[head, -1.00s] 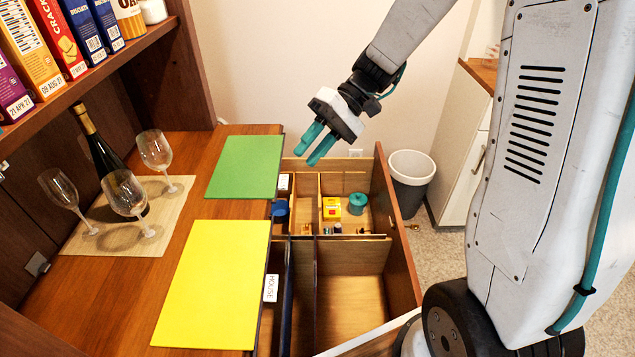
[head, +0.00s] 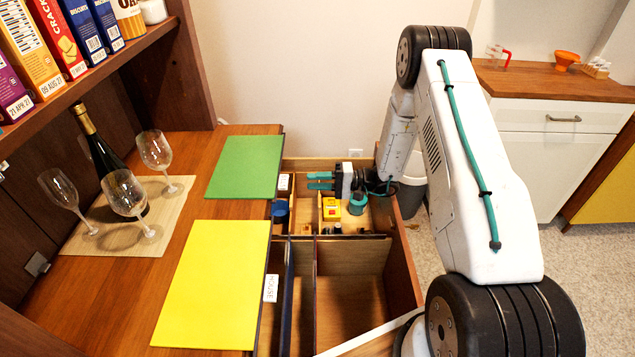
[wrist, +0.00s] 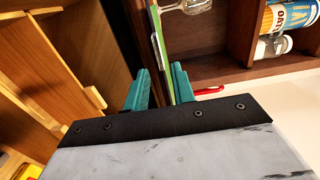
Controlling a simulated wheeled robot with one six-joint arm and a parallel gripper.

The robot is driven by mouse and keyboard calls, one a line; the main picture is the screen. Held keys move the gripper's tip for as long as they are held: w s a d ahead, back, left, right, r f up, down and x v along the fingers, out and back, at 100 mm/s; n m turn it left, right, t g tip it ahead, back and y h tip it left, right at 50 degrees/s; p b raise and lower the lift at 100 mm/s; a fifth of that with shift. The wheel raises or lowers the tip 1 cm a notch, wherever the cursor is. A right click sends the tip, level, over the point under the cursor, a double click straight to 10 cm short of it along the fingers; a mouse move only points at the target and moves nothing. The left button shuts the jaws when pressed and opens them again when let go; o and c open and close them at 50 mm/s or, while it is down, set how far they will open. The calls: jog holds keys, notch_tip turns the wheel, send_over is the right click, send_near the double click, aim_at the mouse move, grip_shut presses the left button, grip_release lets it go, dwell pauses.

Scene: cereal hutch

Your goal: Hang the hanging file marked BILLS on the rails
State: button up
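A green file (head: 245,167) lies flat on the wooden shelf, its right edge at the shelf's edge. A small white tab (head: 284,182) shows beside it, too small to read. A yellow file (head: 212,285) lies nearer, with a white tab (head: 270,287) that seems to read HOUSE. My gripper (head: 312,181) points left at the green file's edge side, above the drawer. In the wrist view its teal fingers (wrist: 160,75) are apart, with a thin green edge (wrist: 157,40) in line with the gap. I cannot tell whether they touch it. BILLS is not readable anywhere. Dark rail-like strips (head: 315,290) run along the drawer.
A bottle (head: 100,145) and wine glasses (head: 155,150) stand on a mat at left. Cereal boxes (head: 30,55) stand above.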

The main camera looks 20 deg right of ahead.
aim_at(287, 181)
jog(key=shift+x, duration=4.45)
jog(key=shift+f, duration=0.2)
grip_shut()
jog(key=shift+r, duration=0.15)
